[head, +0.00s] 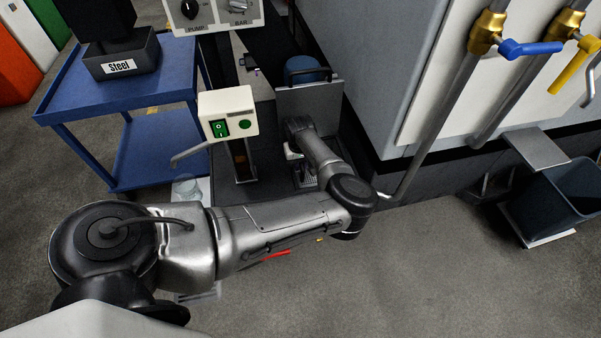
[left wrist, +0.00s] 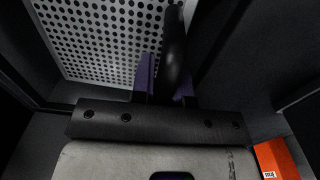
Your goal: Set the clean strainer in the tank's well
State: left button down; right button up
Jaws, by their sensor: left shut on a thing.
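A pale perforated plate, which looks like the strainer (left wrist: 100,40), fills the upper left of the left wrist view. My left gripper (left wrist: 165,85) has purple finger pads, shut on a dark upright handle that stands in front of the plate. The plate looks roughly level with dark walls around it; I cannot tell whether it rests on anything. In the head view my left arm reaches down into a dark recess beside the grey machine, in front of an upright grey panel (head: 308,104). The forearm and wrist hide most of the strainer and the well there. My right gripper is not in view.
A white control box with a green switch (head: 228,113) stands on a post left of the wrist. A blue cart (head: 120,85) is at left. Pipes with a blue-handled valve (head: 530,48) run down the machine at right. A dark bin (head: 565,195) is far right. Open floor lies in front.

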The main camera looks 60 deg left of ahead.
pick_arm(q)
notch_tip(320, 180, down, 4)
jog(key=shift+r+b, duration=0.1)
jog(key=shift+b, duration=0.85)
jog(key=shift+w+f, duration=0.1)
jog(key=shift+f, duration=0.1)
jog(key=shift+d+f, duration=0.15)
jog(key=shift+f, duration=0.5)
jog(key=c, duration=1.1)
grip_release()
jog(key=shift+d+f, duration=0.1)
jog(key=shift+f, duration=0.1)
jog(key=r+p, duration=0.1)
jog(key=r, duration=0.3)
jog(key=r+p, duration=0.2)
jog(key=r, duration=0.2)
jog(key=r+p, duration=0.2)
jog(key=r, duration=0.2)
jog(key=shift+a+r, duration=0.2)
jog(key=shift+a, duration=0.05)
jog(key=shift+r+p, duration=0.55)
jog(key=shift+r, duration=0.3)
